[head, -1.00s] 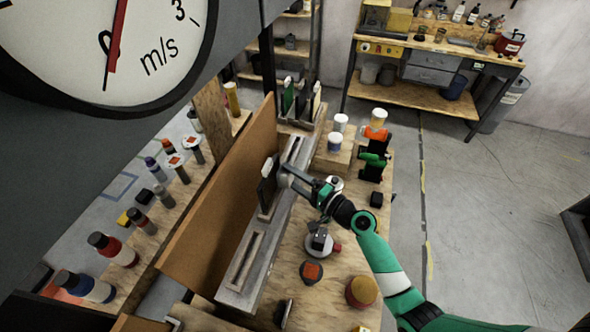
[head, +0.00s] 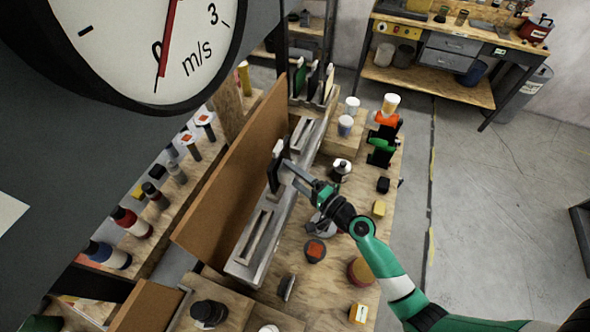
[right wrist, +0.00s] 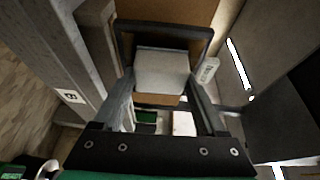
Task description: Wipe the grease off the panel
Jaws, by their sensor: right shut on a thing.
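The brown upright board (head: 225,180), which may be the panel, stands along a grey metal rail (head: 240,268). I cannot make out grease on it. My right gripper (head: 287,167) is shut on a dark flat pad with a pale edge (head: 275,166), held upright over the rail close to the board's right face. I cannot tell whether it touches the board. In the right wrist view, a pale grey block (right wrist: 163,72) sits between the fingers of my right gripper (right wrist: 165,88), with a black frame behind it. My left gripper is out of view.
Several bottles (head: 131,222) line a wooden ledge left of the board. Dark and green plates (head: 313,78) stand at the rail's far end. A large gauge (head: 150,45) fills the upper left.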

